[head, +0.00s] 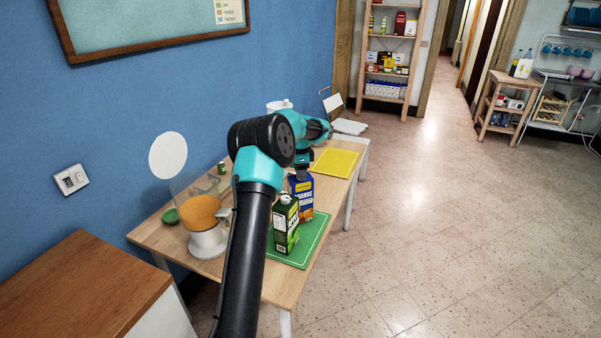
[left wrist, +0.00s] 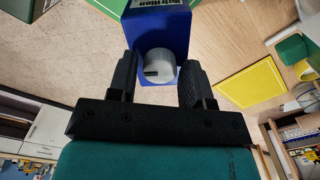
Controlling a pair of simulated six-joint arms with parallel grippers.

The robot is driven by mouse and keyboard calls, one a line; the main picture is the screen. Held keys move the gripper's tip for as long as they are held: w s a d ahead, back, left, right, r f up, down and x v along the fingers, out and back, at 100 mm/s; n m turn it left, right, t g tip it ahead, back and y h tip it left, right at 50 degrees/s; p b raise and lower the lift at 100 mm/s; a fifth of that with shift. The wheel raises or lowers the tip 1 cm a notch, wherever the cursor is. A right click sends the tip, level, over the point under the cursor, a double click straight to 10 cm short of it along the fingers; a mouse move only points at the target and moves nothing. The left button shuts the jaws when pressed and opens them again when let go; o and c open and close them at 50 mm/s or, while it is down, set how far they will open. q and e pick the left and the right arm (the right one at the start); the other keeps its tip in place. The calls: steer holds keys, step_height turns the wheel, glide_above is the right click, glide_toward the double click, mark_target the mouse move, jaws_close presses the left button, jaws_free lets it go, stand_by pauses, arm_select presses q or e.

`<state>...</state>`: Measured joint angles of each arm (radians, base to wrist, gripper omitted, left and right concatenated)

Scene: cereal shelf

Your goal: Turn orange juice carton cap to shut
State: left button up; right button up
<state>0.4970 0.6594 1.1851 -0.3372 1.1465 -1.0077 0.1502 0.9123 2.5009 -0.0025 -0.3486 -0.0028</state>
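The orange juice carton (head: 302,197) is blue with an orange lower part and stands upright on the table. In the left wrist view, its blue top (left wrist: 177,30) carries a round grey-white cap (left wrist: 160,65). My left gripper (left wrist: 157,68) is open, with one black finger on each side of the cap. A gap shows between the cap and the left-hand finger; the right-hand finger is very close to it, and I cannot tell if they touch. In the head view my left gripper (head: 301,173) is above the carton, partly hidden by my arm. My right gripper is not in view.
A yellow mat (head: 336,162) lies farther back. A cereal dispenser (head: 204,216) stands to the left. The floor right of the table is clear.

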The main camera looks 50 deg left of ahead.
arm_select(q)
steer(key=shift+o, duration=1)
steer(key=shift+r, duration=0.1)
step_height(320, 180, up, 17)
steer(key=shift+r, duration=0.15)
